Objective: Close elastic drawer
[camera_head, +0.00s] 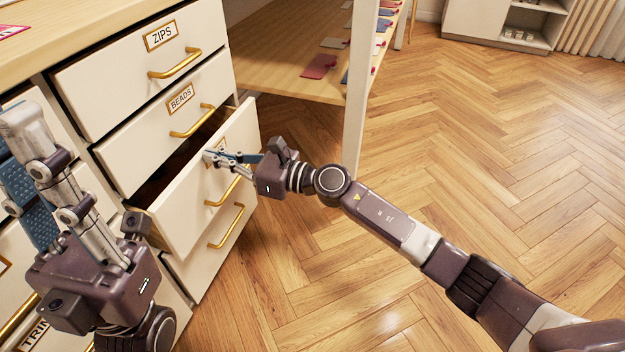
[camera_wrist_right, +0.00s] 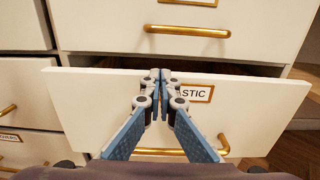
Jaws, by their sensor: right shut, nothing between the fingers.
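The elastic drawer (camera_head: 178,222) is the white third drawer down and stands partly open, with a dark gap above its front. In the right wrist view the drawer front (camera_wrist_right: 90,105) spans the picture, and its label (camera_wrist_right: 195,92) shows only "STIC". Its brass handle (camera_wrist_right: 165,151) is partly behind my fingers. My right gripper (camera_head: 212,157) is shut and empty, its fingertips at the upper part of the drawer front; contact is unclear. The fingertips (camera_wrist_right: 160,75) overlap the top edge in the wrist view. My left gripper (camera_head: 40,190) is near the cabinet's left side; its jaw opening is unclear.
The ZIPS drawer (camera_head: 125,88) and BEADS drawer (camera_head: 145,142) above look closed. Another closed drawer (camera_head: 200,262) lies below. A white table leg (camera_head: 358,110) and a wooden shelf (camera_head: 280,82) stand right of the cabinet. The wooden floor (camera_head: 480,170) is clear.

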